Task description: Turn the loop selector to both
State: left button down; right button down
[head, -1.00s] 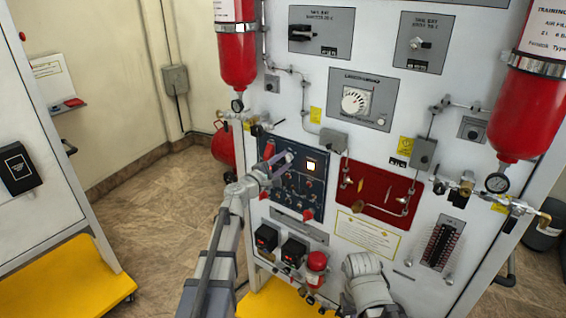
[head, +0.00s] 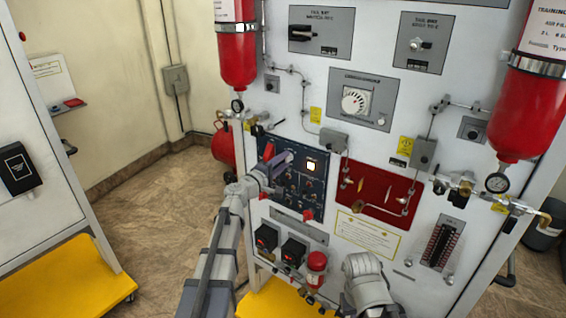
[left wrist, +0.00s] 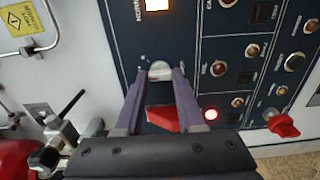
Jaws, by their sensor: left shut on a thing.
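A dark blue control panel (head: 292,196) on the grey-white trainer front holds several switches, knobs and lamps. My left gripper (head: 289,157) is at its upper part. In the left wrist view the purple fingers of the left gripper (left wrist: 160,73) are shut on a pale silver knob (left wrist: 160,69), one finger on each side. A red handle (left wrist: 163,117) shows between the fingers, nearer the palm. The lettering around the knob is too small to read, so I cannot tell its setting. In the head view the fingers hide the knob.
A lit square lamp (head: 311,166) is right of the fingers. A red knob (head: 308,214) sticks out lower on the panel, also seen in the left wrist view (left wrist: 284,125). A red recessed plate (head: 378,190) and red cylinders (head: 236,55) are near.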

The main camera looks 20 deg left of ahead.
pick_arm(q)
jog(key=c, duration=0.5)
grip_release()
jog(key=v, duration=0.7)
jog(key=shift+s+a, duration=0.1)
jog(key=shift+s, duration=0.3)
